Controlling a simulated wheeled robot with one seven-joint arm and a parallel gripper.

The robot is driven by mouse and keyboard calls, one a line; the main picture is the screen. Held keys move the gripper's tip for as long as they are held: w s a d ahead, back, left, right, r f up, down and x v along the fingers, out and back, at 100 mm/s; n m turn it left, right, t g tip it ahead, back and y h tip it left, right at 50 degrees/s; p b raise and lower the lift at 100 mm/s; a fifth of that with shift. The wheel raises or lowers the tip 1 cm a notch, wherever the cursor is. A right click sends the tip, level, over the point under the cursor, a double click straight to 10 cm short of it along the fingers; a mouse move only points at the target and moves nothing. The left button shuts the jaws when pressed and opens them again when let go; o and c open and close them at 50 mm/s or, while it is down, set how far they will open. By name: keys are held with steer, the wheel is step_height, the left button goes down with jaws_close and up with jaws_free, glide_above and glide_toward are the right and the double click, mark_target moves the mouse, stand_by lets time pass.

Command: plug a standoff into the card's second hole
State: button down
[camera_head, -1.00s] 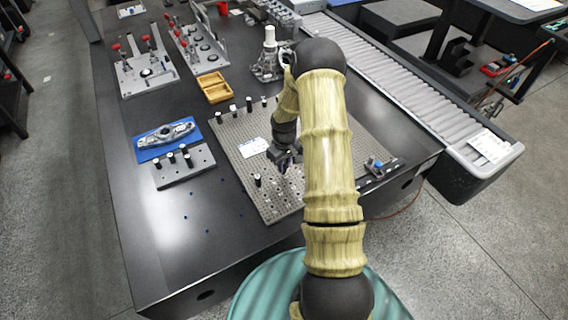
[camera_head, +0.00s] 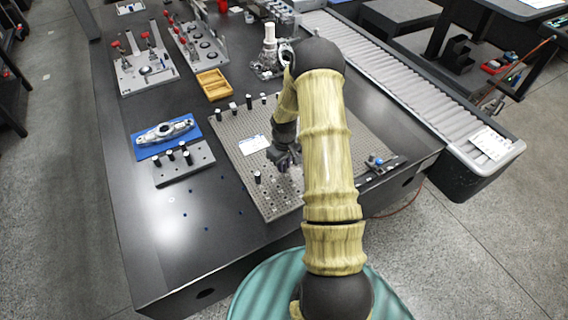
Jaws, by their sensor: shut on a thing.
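A perforated grey plate (camera_head: 232,135) lies on the dark table, with a small white card (camera_head: 254,144) on it. One dark standoff with a pale top (camera_head: 257,177) stands upright on the plate's near part. More standoffs (camera_head: 249,101) stand along its far edge. A grey block (camera_head: 205,163) left of the plate holds several standoffs (camera_head: 170,155). My gripper (camera_head: 284,163) is low over the plate, right of and slightly nearer than the card. It is shut on what seems a standoff, too small and dark to make out. Card holes cannot be told apart.
A blue mat (camera_head: 143,152) with a grey metal part (camera_head: 165,131) lies left of the plate. A yellow tray (camera_head: 214,84) and a white-topped stand (camera_head: 269,45) are farther back. A roller conveyor (camera_head: 420,100) runs along the right. My arm hides the plate's middle right.

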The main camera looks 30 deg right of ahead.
steer(key=c, duration=1.2)
jaws_free()
steer(key=shift+r, duration=0.2)
step_height(320, 180, up, 17)
steer(key=s+a+r+m+t+p, duration=0.1)
steer(key=s+a+r+p, duration=0.1)
steer(key=s+a+r, duration=0.4)
steer(key=s+a+r+m+t+p, duration=0.1)
steer(key=s+a+r+p, duration=0.1)
steer(key=s+a+r, duration=0.4)
steer(key=s+a, duration=0.3)
steer(key=s, duration=0.3)
steer(key=shift+s+a+m+t+p, duration=0.2)
steer(key=shift+s+m+t+p, duration=0.1)
